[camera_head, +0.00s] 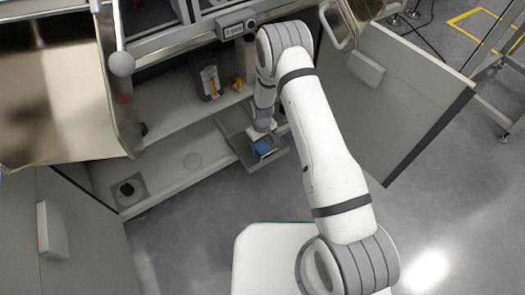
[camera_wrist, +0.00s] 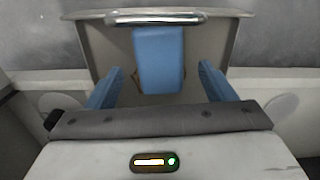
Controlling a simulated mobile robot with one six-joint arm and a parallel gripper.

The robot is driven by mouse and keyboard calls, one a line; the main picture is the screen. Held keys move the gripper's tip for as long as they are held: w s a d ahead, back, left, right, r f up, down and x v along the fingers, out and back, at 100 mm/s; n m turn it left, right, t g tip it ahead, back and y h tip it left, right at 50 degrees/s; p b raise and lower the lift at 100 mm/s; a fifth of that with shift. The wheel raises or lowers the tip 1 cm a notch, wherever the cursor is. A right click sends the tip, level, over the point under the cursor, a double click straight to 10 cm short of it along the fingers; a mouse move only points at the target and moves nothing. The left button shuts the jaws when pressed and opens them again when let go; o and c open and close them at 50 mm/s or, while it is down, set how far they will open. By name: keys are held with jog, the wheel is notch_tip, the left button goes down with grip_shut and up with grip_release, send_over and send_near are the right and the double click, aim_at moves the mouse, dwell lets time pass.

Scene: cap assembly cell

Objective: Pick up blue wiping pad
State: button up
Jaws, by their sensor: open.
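The blue wiping pad (camera_wrist: 158,55) lies in a shallow grey tray (camera_wrist: 105,50) in the wrist view. My gripper (camera_wrist: 160,76) is open, its two blue fingers spread to the left and right of the near part of the pad, with a gap on each side. I cannot tell how high the fingers are above it. In the head view a small blue patch (camera_head: 263,148), which looks like the pad, shows in the tray (camera_head: 236,146) just below my wrist. My gripper's fingers are hard to make out there.
Open doors stand left (camera_head: 85,235) and right (camera_head: 400,100). The floor in front has free room.

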aim_at(262, 147)
notch_tip(262, 147, down, 2)
jog(key=shift+f, duration=0.1)
jog(key=shift+c, duration=0.6)
jog(key=c, duration=1.1)
jog(key=shift+o, duration=0.2)
notch_tip(262, 147, up, 10)
jog(key=p, duration=0.3)
jog(key=shift+p, duration=0.4)
jog(key=o, duration=0.6)
jog(key=shift+c, duration=0.2)
jog(key=c, duration=0.4)
